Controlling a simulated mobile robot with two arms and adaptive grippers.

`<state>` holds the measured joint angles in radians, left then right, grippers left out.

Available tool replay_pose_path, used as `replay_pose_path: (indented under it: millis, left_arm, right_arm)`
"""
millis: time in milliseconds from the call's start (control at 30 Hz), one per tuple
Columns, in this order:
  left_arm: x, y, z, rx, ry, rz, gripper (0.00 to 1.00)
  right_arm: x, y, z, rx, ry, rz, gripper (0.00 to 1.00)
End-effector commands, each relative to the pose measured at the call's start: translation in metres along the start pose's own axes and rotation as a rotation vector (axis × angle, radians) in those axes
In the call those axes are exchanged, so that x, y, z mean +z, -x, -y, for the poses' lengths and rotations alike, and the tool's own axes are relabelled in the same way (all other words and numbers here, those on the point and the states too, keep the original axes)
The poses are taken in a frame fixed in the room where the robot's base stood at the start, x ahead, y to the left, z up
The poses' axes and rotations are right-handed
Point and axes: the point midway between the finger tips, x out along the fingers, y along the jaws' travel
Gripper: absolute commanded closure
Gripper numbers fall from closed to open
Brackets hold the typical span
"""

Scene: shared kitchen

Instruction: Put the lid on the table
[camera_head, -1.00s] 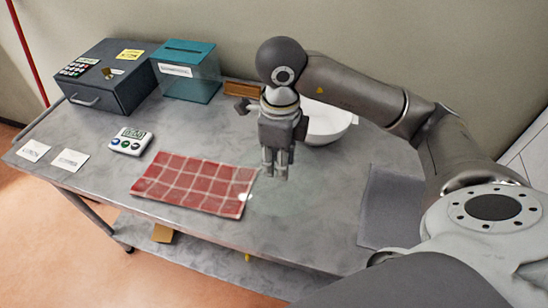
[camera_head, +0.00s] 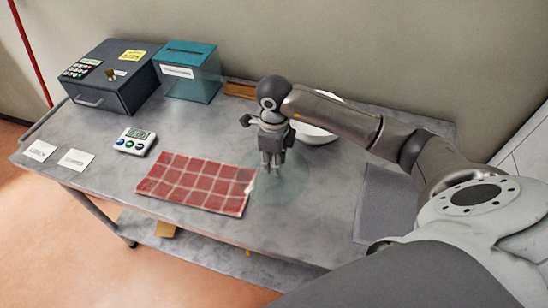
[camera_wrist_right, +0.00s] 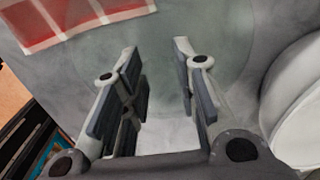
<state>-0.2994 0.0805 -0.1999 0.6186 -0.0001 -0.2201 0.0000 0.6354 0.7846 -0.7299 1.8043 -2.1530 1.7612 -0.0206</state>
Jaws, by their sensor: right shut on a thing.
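The lid (camera_head: 290,189) is a clear, faintly green glass disc, hard to make out against the grey table (camera_head: 215,125). In the head view it is under my right gripper (camera_head: 272,166), beside the red checked cloth's right end. My right gripper points down and is shut on the lid near its middle; the grip point is not clear. In the right wrist view the lid (camera_wrist_right: 225,45) spreads as a pale round area beyond the fingers (camera_wrist_right: 165,62). It is at or very near the table surface; I cannot tell whether it touches. My left gripper is not in view.
A white bowl (camera_head: 318,132) stands behind my right gripper. The red checked cloth (camera_head: 195,184) lies left of the lid. A timer (camera_head: 134,141), two cards, a dark cash box (camera_head: 112,80) and a teal box (camera_head: 187,75) are further left. A grey mat (camera_head: 380,205) lies right.

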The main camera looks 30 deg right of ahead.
Motion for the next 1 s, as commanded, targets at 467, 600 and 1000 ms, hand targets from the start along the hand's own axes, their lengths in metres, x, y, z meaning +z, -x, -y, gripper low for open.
replay_pose_path:
  millis: [467,600,1000]
  left_arm:
    - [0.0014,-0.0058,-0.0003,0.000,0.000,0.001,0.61]
    - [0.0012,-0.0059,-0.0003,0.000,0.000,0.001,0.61]
    - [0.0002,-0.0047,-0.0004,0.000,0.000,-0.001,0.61]
  right_arm:
    - [-0.0027,-0.0102,-0.0020,0.004,0.001,-0.012,0.62]
    - [-0.0030,-0.0107,-0.0023,0.005,0.001,-0.013,0.51]
    - [-0.0022,-0.0083,-0.0014,0.003,-0.001,-0.010,0.51]
